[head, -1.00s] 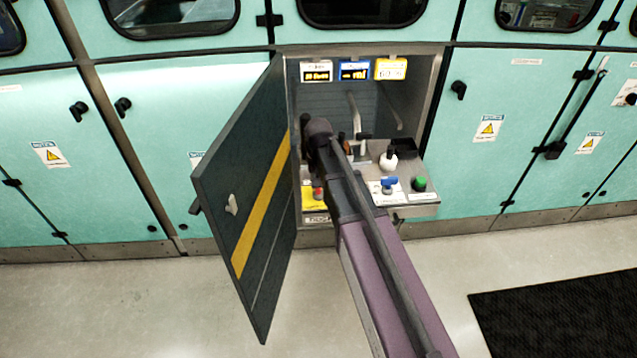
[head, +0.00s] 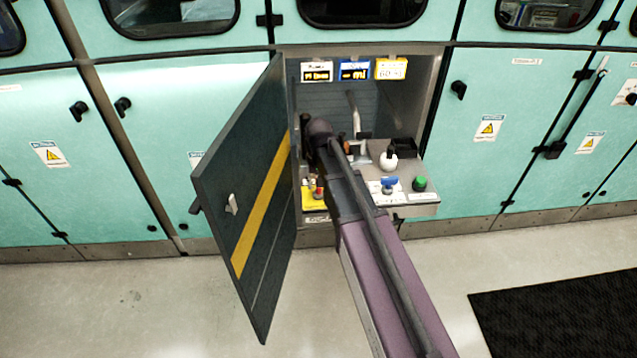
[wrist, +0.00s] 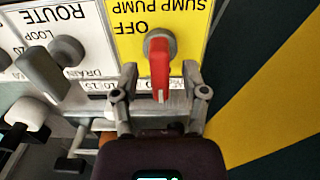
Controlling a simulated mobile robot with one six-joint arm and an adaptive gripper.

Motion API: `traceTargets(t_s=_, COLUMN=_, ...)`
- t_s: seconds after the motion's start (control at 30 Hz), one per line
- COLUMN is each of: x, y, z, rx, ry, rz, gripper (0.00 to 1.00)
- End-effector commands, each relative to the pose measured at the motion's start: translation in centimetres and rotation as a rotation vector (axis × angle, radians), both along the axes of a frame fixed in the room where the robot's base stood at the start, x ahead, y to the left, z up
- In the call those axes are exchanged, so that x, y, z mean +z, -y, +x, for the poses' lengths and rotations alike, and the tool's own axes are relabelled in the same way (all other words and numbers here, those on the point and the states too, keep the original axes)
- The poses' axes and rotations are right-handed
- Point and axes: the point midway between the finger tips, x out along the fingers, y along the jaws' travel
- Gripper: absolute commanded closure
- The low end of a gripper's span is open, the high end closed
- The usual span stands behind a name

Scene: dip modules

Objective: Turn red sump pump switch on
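The red sump pump switch (wrist: 160,68) is on a yellow panel (wrist: 120,50) whose lettering appears upside down in the wrist view. The word OFF is above and left of its round hub, and its red handle points down in the picture. My gripper (wrist: 159,75) is open, with one finger on each side of the handle. Small gaps show between the fingers and the handle. In the head view the red switch (head: 318,192) shows small at the left of the cabinet, beside my arm, which hides part of the panel.
A dark open door (head: 245,205) with a yellow stripe stands close left of my arm. A grey knob (wrist: 45,75) is on the neighbouring ROUTE panel. A white knob (head: 388,160), blue valve (head: 389,183) and green button (head: 419,184) are on the right shelf.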

Motion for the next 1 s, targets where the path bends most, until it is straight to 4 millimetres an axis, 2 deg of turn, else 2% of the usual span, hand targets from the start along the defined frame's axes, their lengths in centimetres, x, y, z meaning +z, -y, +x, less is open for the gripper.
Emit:
traceTargets(t_s=0.47, x=0.01, y=-0.01, z=0.03, rx=-0.046, ry=0.001, rz=0.0, gripper=0.43)
traceTargets(t_s=1.0, x=0.01, y=-0.01, z=0.04, rx=-0.363, ry=0.001, rz=0.0, gripper=0.43)
